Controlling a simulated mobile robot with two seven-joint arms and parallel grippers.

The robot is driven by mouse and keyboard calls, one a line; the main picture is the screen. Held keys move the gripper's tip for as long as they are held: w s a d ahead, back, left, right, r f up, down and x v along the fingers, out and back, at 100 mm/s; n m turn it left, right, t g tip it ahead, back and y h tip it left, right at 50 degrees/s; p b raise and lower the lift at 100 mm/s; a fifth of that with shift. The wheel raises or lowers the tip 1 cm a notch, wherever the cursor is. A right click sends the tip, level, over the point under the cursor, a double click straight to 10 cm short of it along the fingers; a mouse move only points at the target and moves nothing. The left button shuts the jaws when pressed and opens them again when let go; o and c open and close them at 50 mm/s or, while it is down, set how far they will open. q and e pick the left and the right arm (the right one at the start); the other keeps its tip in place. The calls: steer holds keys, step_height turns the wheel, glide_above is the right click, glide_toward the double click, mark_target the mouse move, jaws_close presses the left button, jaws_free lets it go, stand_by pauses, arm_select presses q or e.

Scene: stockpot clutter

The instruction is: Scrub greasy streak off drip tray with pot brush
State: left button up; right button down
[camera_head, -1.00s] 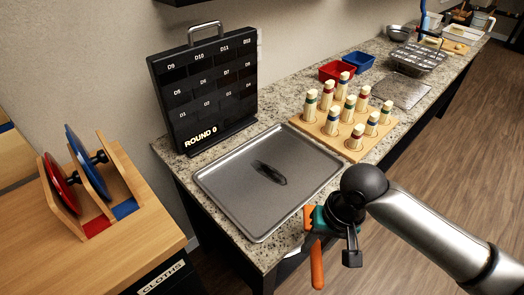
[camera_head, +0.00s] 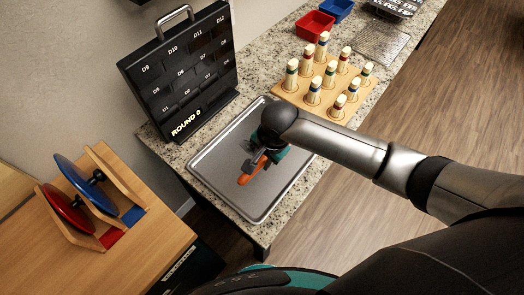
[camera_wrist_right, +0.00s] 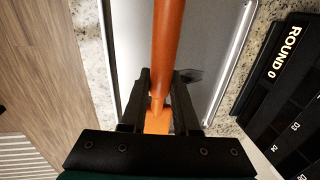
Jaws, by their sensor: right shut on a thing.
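The drip tray (camera_head: 222,166) is a grey metal sheet with a raised rim, lying on the granite counter; part of it also shows in the right wrist view (camera_wrist_right: 210,45). My right gripper (camera_head: 258,160) is over the middle of the tray, shut on the orange handle of the pot brush (camera_head: 247,173). In the right wrist view the handle (camera_wrist_right: 166,45) runs between the fingers; the brush's bristles are not visible. The dark greasy streak (camera_wrist_right: 190,75) shows on the tray beside the right finger. In the head view my gripper largely covers it. My left gripper is out of view.
A black board reading "ROUND 0" (camera_head: 185,75) stands behind the tray. A wooden peg block (camera_head: 335,110) is to the right, with red (camera_head: 315,25) and blue bins beyond. A wooden table with a disc rack (camera_head: 95,200) is at left.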

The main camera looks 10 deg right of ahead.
steer(key=shift+s, duration=0.1)
steer(key=shift+p, duration=0.7)
arm_select(q)
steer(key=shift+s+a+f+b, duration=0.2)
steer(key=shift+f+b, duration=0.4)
steer(key=shift+b, duration=0.7)
arm_select(e)
steer(key=shift+f, duration=2.5)
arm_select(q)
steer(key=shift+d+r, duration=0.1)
arm_select(e)
steer(key=shift+r, duration=0.1)
